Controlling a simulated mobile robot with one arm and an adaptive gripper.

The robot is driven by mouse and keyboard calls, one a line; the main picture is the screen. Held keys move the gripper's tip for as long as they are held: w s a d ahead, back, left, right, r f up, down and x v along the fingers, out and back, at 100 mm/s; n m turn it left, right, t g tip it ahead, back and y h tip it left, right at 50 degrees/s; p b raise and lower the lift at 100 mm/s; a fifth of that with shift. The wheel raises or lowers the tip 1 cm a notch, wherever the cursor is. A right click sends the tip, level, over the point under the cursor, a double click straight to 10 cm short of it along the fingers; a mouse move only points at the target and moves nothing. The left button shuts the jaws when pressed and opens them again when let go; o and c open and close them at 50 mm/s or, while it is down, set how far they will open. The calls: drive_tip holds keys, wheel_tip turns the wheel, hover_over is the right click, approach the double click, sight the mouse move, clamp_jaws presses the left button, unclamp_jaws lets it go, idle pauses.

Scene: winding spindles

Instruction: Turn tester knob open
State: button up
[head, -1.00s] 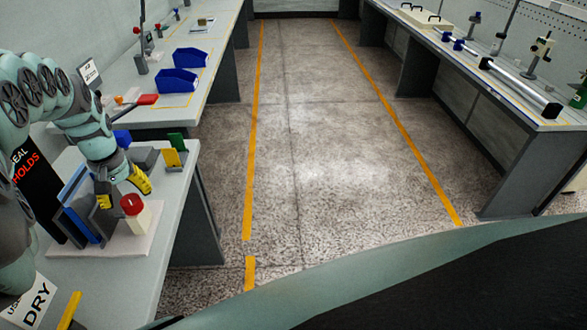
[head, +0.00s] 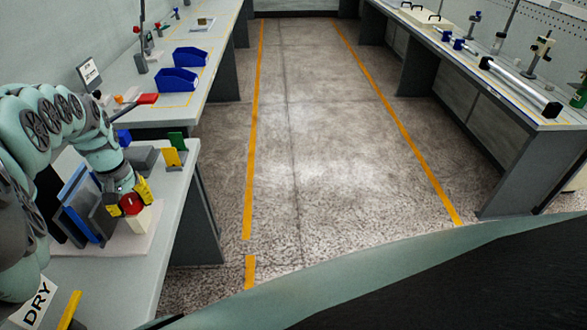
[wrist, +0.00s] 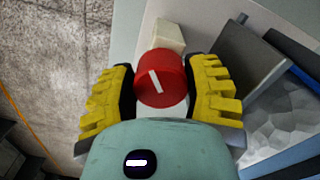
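The tester knob (wrist: 171,72) is red and round, with a white line that slants from upper left to lower right in the wrist view. It sits on a pale block (wrist: 162,38), and it also shows in the head view (head: 131,203). My gripper (wrist: 160,80) is open, with one yellow, dark-padded finger on each side of the knob. The gaps to the knob look small, and I cannot make out contact. In the head view my gripper (head: 127,195) is right at the knob, its fingers partly hidden.
Grey and blue upright plates (head: 82,205) stand just left of the knob. Yellow (head: 172,158) and green (head: 177,142) pieces stand behind it near the bench edge. A sign reading DRY (head: 38,302) is at the front. The floor aisle (head: 320,150) is clear.

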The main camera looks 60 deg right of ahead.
drive_tip(key=c, duration=0.6)
drive_tip(key=n, duration=0.5)
drive_tip(key=shift+d, duration=0.1)
drive_tip(key=n, duration=0.5)
drive_tip(key=shift+n, duration=0.4)
idle(0.3)
drive_tip(key=o, duration=1)
